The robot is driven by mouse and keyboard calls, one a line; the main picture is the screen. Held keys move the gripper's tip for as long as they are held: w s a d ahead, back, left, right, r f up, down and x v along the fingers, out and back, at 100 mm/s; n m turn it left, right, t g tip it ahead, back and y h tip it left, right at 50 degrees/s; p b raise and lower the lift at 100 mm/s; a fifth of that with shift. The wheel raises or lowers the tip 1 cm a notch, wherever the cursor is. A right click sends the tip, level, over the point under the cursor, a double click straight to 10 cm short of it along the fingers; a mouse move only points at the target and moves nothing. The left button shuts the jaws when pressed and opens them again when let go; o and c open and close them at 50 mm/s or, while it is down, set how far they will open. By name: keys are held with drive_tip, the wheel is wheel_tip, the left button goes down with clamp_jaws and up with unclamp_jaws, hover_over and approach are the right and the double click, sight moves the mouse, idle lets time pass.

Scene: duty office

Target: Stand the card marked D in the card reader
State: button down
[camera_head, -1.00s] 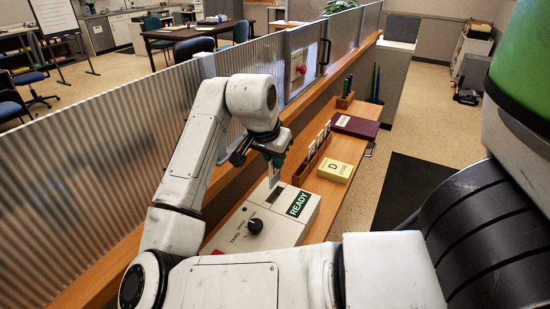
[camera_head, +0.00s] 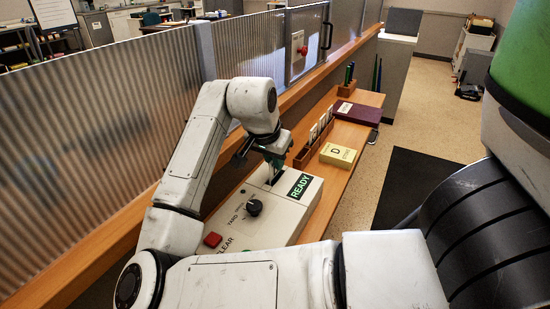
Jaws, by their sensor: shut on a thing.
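The card reader (camera_head: 272,221) is a pale box on the wooden shelf, with a green READY panel, a black knob, a red CLEAR button and a dark slot area at its far end. My gripper (camera_head: 271,164) points down over that slot area and is shut on a pale card (camera_head: 271,174). The card is upright and mostly hidden by the fingers; its lower edge is at or very close to the slot, and I cannot tell how deep it sits. Its letter is not readable.
A yellow block marked D STORE (camera_head: 338,154) lies beyond the reader, beside a wooden rack (camera_head: 302,157) with several pale cards. A maroon book (camera_head: 358,112) and a pen holder (camera_head: 346,90) are farther back. A corrugated partition (camera_head: 95,160) runs along the left.

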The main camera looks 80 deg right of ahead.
drive_tip(key=c, duration=1.1)
unclamp_jaws()
drive_tip(key=v, duration=1)
drive_tip(key=shift+a+r, duration=0.15)
drive_tip(key=shift+r, duration=0.2)
